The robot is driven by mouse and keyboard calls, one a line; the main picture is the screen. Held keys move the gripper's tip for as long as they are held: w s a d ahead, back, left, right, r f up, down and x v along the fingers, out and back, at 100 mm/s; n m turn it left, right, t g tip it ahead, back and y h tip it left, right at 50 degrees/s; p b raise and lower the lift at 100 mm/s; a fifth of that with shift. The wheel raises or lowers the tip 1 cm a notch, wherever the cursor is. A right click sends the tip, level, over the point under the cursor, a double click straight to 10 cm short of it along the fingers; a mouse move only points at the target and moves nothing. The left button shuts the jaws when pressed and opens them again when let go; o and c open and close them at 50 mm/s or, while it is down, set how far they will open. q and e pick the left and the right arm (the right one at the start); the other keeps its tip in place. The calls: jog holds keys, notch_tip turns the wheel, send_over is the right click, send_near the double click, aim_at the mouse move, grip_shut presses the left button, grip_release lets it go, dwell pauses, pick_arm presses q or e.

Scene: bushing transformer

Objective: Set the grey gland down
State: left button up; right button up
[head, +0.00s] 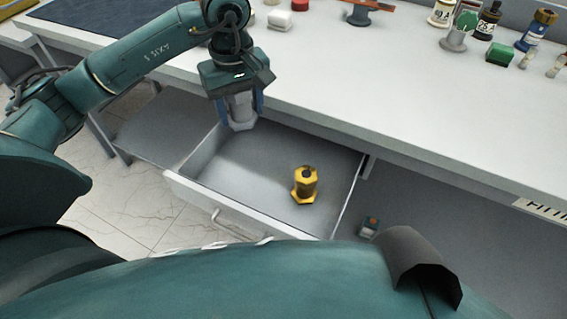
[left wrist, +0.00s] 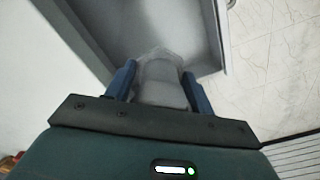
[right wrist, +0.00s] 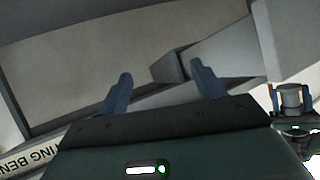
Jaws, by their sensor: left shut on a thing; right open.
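The grey gland (head: 241,108) hangs upright from my left gripper (head: 243,112), over the far left corner of the open drawer (head: 240,165). My left gripper is shut on it. In the left wrist view the gland (left wrist: 160,80) sits between the two blue fingers, with the drawer floor behind it. I cannot tell whether its lower end touches the drawer. My right gripper (right wrist: 161,78) is open and empty in the right wrist view.
A yellow gland-like part (head: 305,185) stands in the drawer, right of the grey one. The white bench top (head: 370,85) overhangs the drawer's back. The drawer's middle floor is clear.

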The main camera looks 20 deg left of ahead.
aim_at(245, 170)
pick_arm(q)
jog(key=a+n, duration=0.1)
jog(key=a+f+n, duration=0.1)
jog(key=shift+w+n+b, duration=0.3)
jog(key=shift+b, duration=0.05)
notch_tip(245, 170, down, 18)
jog(key=shift+r, duration=0.25)
jog(key=shift+f, duration=0.1)
jog(key=shift+f+b, duration=0.15)
jog(key=shift+b, duration=0.15)
jog(key=o, duration=1)
notch_tip(245, 170, up, 12)
jog(key=shift+r, duration=0.25)
